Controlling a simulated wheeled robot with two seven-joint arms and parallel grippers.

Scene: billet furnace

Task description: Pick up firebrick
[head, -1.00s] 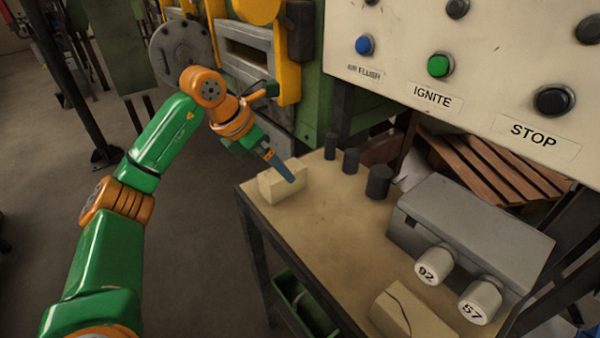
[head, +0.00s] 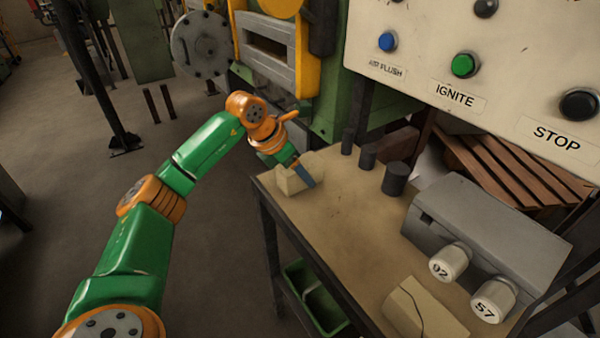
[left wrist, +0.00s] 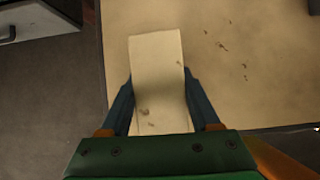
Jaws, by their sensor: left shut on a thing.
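A pale cream firebrick (head: 288,184) sits at the far left corner of the workbench. My left gripper (head: 303,176) reaches down over it and is shut on it. In the left wrist view the firebrick (left wrist: 157,80) lies between the two blue fingers of my left gripper (left wrist: 160,98), one finger along each long side, with small brown marks on its face. A second pale block with a dark crack (head: 420,312) lies at the bench's front edge. My right gripper does not show.
The workbench (head: 335,225) has a clear middle. Several dark cylinders (head: 395,179) stand at its back. A grey box (head: 485,225) with two numbered white cylinders is at the right. A button panel (head: 480,65) hangs above, and the furnace front (head: 275,50) is behind my arm.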

